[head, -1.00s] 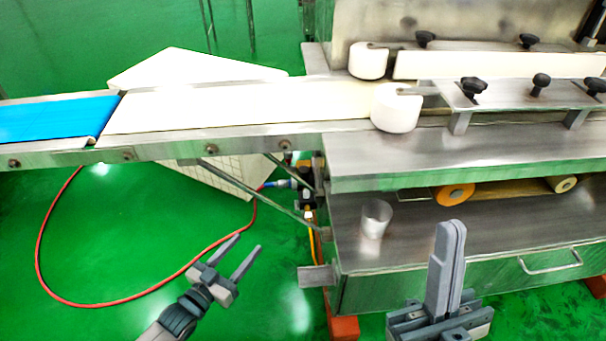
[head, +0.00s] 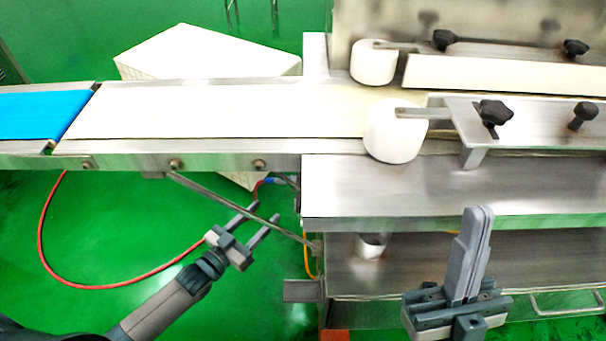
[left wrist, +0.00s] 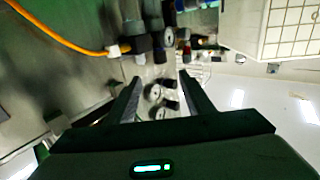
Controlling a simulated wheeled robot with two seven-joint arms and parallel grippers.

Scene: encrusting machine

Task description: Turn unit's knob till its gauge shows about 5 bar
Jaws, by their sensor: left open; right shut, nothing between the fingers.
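The air unit shows in the left wrist view as a cluster of dark cylindrical parts (left wrist: 155,30) with a small round gauge face (left wrist: 168,38). More small round faces and black knob-like parts (left wrist: 158,95) show between my fingers; I cannot tell if they are reflections. No gauge reading is legible. In the head view the unit is mostly hidden under the conveyor edge; its blue fitting (head: 268,181) shows. My left gripper (head: 262,212) is open and empty, just below that fitting; its fingers also show in the left wrist view (left wrist: 160,80). My right gripper (head: 480,210) is shut and empty before the machine.
The conveyor (head: 220,110) and its steel frame overhang the unit, with a diagonal brace (head: 235,208) close to my left gripper. A red hose (head: 42,235) curves over the green floor.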

